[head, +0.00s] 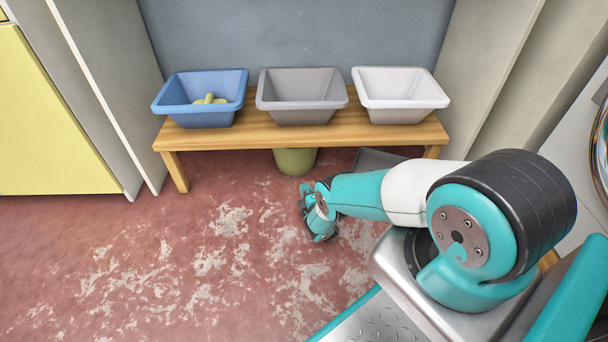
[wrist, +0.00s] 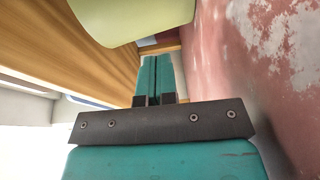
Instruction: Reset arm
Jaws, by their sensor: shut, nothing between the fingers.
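My arm reaches out low to the left over the floor in the head view, in front of the wooden bench. My gripper (head: 307,203) is at its far end, small and partly hidden by its own wrist. In the wrist view, my gripper (wrist: 155,62) shows two teal fingers pressed together with nothing between them. The picture there is turned on its side, with the bench at left and the floor at right. A green bin (wrist: 130,18) is close by the fingers in that view; I cannot tell whether they touch it.
The wooden bench (head: 235,138) carries a blue basin (head: 205,117) with yellow-green items (head: 210,99) inside, a grey basin (head: 301,112) and a white basin (head: 402,111). The green bin (head: 295,161) stands beneath. A round-doored machine (head: 578,183) is at right. Floor at left is clear.

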